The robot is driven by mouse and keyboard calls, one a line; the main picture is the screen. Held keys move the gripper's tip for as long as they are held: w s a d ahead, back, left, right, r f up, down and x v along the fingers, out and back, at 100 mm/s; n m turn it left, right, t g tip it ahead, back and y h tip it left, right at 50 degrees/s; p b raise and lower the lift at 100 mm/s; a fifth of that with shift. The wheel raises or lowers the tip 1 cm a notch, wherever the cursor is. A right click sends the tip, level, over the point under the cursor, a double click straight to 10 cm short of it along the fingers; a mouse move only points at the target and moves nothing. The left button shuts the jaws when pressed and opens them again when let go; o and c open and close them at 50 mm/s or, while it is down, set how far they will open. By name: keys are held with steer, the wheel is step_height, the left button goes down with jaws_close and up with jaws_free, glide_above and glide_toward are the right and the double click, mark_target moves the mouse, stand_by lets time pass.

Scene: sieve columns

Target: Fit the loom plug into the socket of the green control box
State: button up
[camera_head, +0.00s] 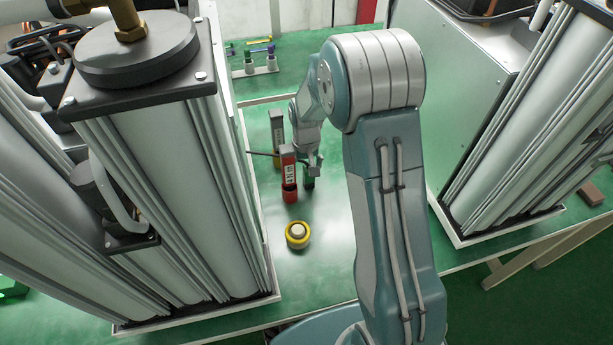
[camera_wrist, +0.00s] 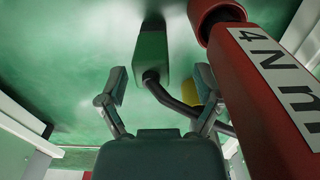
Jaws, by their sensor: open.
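My gripper (camera_head: 313,162) is over the green tabletop beside a red upright tool. In the wrist view its two fingers (camera_wrist: 160,84) stand apart with nothing clamped. A green block (camera_wrist: 153,55) with a black end and a bent dark rod shows between and beyond the fingertips. It also shows as a small green piece (camera_head: 309,181) below my gripper in the head view. I cannot tell if it is the control box, and I cannot pick out the loom plug or the socket.
The red tool marked 4 Nm (camera_head: 288,174) stands close left of my gripper and fills the wrist view's right (camera_wrist: 265,90). A grey tool (camera_head: 277,126) stands behind. A yellow ring (camera_head: 297,234) lies nearer. Tall sieve columns (camera_head: 150,160) flank the aisle. Small coloured tools (camera_head: 255,62) sit behind.

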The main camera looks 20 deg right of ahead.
steer(key=shift+f, duration=0.35)
steer(key=shift+d, duration=0.55)
steer(key=shift+c, duration=0.7)
jaws_close()
steer(key=shift+a, duration=0.35)
steer(key=shift+d, duration=0.1)
